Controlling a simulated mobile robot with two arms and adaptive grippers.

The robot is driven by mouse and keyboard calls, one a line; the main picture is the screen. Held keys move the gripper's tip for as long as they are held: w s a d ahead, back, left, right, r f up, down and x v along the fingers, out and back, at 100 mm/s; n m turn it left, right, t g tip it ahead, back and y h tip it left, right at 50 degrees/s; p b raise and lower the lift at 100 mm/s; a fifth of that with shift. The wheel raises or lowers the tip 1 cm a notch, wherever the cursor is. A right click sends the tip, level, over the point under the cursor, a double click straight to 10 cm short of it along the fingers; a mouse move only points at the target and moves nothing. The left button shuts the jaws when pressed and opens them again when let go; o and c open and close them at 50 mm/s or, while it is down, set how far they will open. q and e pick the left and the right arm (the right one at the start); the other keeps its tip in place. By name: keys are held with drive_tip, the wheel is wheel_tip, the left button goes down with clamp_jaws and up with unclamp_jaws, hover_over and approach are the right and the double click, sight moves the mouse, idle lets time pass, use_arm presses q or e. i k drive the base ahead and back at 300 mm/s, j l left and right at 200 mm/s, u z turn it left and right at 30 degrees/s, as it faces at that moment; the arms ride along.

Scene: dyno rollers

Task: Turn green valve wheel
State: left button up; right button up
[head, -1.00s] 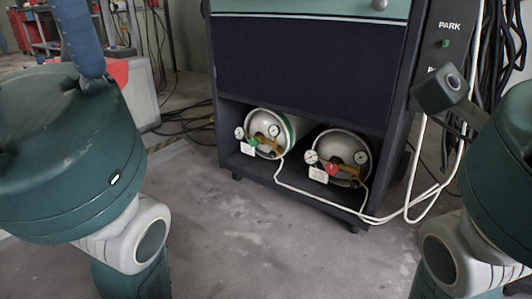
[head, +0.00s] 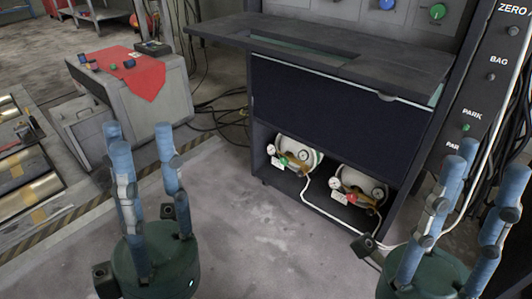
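The green valve wheel (head: 283,161) is small and sits on the front of the left gas cylinder (head: 303,152), in the low bay of the dark cabinet. A gauge and a white tag are beside it. My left gripper (head: 138,137) points upward at the lower left, its blue fingers spread and empty, well apart from the wheel. My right gripper (head: 493,158) points upward at the lower right, also spread and empty, to the right of the cylinders. Neither gripper touches or hides the green wheel.
A second cylinder (head: 362,185) with a red valve wheel (head: 351,198) lies right of the first. A white hose (head: 318,218) runs along the bay's front. A grey cart (head: 140,92) with a red cloth stands at left. The floor before the cabinet is clear.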

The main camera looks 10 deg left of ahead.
sight(284, 161)
drive_tip(key=i+j+u, duration=0.75)
drive_tip(key=i+u, duration=0.25)
drive_tip(key=u, duration=0.15)
drive_tip(key=i+j, duration=0.15)
drive_tip(key=i, duration=0.3)
drive_tip(key=i+j, duration=0.1)
drive_tip(key=i, duration=0.3)
drive_tip(key=i+j+z, duration=0.1)
drive_tip(key=i+z, duration=0.2)
drive_tip(key=z, duration=0.2)
drive_tip(key=i+j+z, duration=0.2)
drive_tip(key=z, duration=0.25)
drive_tip(key=i+j+z, duration=0.25)
drive_tip(key=z, duration=0.25)
drive_tip(key=i+j+z, duration=0.15)
drive_tip(key=j+z, duration=0.35)
drive_tip(key=i+j+z, duration=0.1)
drive_tip(key=j+z, duration=0.25)
drive_tip(key=z, duration=0.15)
